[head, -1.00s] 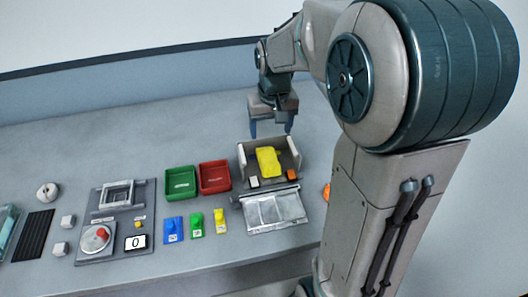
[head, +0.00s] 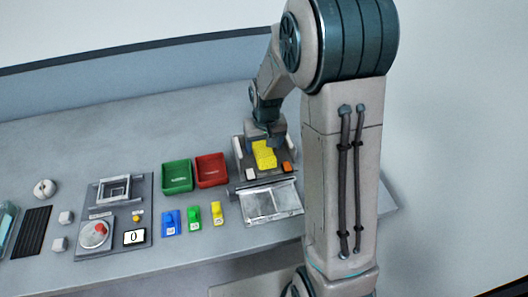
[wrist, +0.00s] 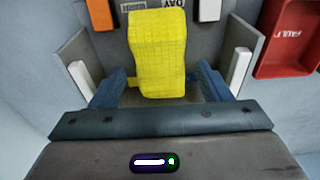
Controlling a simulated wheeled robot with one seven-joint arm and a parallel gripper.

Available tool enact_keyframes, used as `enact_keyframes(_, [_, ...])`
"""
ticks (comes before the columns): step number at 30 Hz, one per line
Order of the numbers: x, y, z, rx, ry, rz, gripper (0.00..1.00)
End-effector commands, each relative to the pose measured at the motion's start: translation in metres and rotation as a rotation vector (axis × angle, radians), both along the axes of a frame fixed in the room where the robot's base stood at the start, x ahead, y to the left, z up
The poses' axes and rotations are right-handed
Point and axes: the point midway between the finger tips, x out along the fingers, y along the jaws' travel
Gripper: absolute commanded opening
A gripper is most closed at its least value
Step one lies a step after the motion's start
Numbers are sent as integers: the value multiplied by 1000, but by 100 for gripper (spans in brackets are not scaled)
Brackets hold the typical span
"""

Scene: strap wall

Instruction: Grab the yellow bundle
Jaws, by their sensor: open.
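The yellow bundle (head: 264,155) sits in a grey open-fronted bay (head: 237,153) with low side walls. In the wrist view the bundle (wrist: 158,50) is a yellow block with a grid texture. My gripper (wrist: 158,82) is open, with one blue finger on each side of the bundle's near end and a gap showing on both sides. In the head view my gripper (head: 267,140) is at the back of the bay, behind the bundle, and its fingers are partly hidden. I cannot tell whether the fingertips are level with the bundle.
A white block (head: 251,174) and an orange block (head: 287,168) lie in front of the bundle. A red tray (head: 211,182) and a green tray (head: 177,189) stand to the left. A clear-lidded grey panel (head: 268,203) lies in front. The table's back left is clear.

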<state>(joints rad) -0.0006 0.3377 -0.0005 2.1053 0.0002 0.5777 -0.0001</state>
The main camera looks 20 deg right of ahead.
Motion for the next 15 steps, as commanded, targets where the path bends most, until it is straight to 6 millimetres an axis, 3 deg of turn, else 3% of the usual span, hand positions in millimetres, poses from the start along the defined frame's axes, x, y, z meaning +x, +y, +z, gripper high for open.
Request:
enact_keyframes(6, [3,0,-22,0,2,0,71])
enact_keyframes(14, [3,0,-24,0,0,0,71])
enact_keyframes(15, [3,0,-24,0,0,0,63])
